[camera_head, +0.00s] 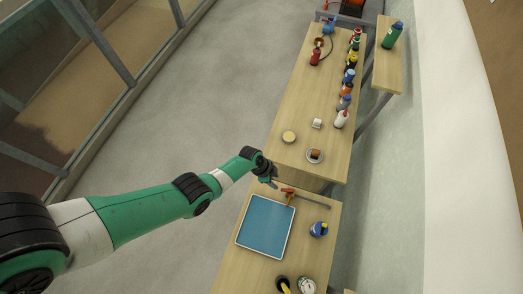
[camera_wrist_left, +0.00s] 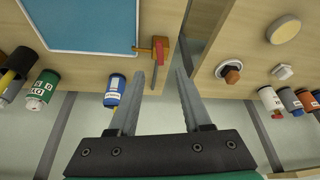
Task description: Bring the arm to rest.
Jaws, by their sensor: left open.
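My left gripper (camera_head: 272,181) is at the end of the green and white arm, which reaches in from the left in the head view. It is over the near edge of the workbenches, around the gap between two wooden tabletops. In the left wrist view my left gripper (camera_wrist_left: 163,78) has its two grey fingers apart, with nothing between them. A red-handled clamp (camera_head: 289,193) is beside it at the table edge; it also shows in the left wrist view (camera_wrist_left: 159,50). My right gripper is not in view.
A blue tray (camera_head: 266,226) lies on the near table with a blue-labelled bottle (camera_head: 318,229). The far table (camera_head: 297,115) holds a round disc (camera_head: 289,137), a small dish (camera_head: 315,156) and several bottles along its right edge. The grey floor (camera_head: 190,110) to the left is clear.

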